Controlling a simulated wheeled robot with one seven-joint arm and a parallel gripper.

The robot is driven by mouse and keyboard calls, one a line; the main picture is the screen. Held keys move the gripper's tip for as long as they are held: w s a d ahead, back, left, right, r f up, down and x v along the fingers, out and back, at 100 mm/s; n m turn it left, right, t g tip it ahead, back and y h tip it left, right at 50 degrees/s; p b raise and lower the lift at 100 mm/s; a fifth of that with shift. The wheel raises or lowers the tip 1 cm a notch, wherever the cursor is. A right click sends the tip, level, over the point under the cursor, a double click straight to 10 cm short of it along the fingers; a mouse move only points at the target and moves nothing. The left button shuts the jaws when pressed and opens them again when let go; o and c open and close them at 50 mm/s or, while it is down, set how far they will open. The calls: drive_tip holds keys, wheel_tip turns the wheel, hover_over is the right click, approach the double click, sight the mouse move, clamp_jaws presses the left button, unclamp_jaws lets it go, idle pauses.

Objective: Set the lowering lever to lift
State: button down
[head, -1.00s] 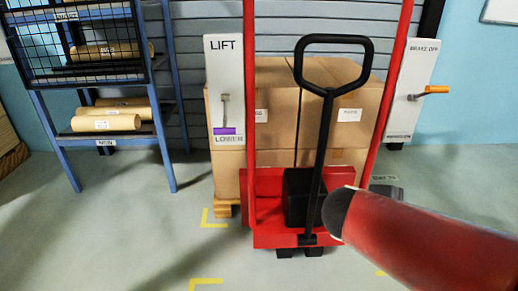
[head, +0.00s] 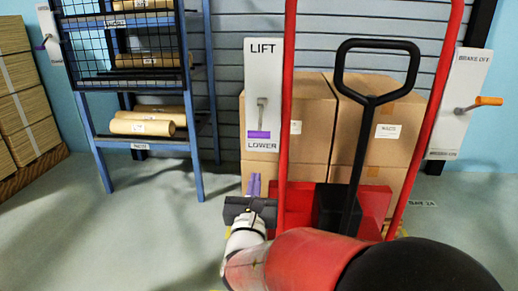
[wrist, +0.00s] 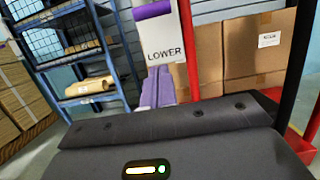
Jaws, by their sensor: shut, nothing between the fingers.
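The lowering lever has a grey shaft and a purple grip (head: 259,135). It hangs down at the LOWER end of a white panel (head: 264,68) marked LIFT at the top. The grip also shows at the top of the wrist view (wrist: 152,11), above the word LOWER. My gripper (head: 254,184) is just below the panel in the head view, its pale purple fingers pointing up and shut on nothing.
A red pallet truck frame with a black loop handle (head: 375,43) stands right of the panel, in front of stacked cartons (head: 310,122). A BRAKE OFF panel (head: 461,100) with an orange-gripped lever is at far right. A blue rack (head: 98,150) with kraft rolls stands left.

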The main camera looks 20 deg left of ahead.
sight(261, 118)
drive_tip(key=w+a+r, duration=0.2)
drive_tip(key=w+r, duration=0.3)
drive_tip(key=w, duration=0.2)
drive_tip(key=shift+w+r, duration=0.15)
drive_tip(key=shift+r, duration=0.25)
drive_tip(key=shift+d+r, duration=0.1)
idle(0.4)
drive_tip(key=shift+s+r+g+p, duration=0.3)
drive_tip(key=shift+g+p, duration=0.1)
drive_tip(key=shift+p, duration=0.65)
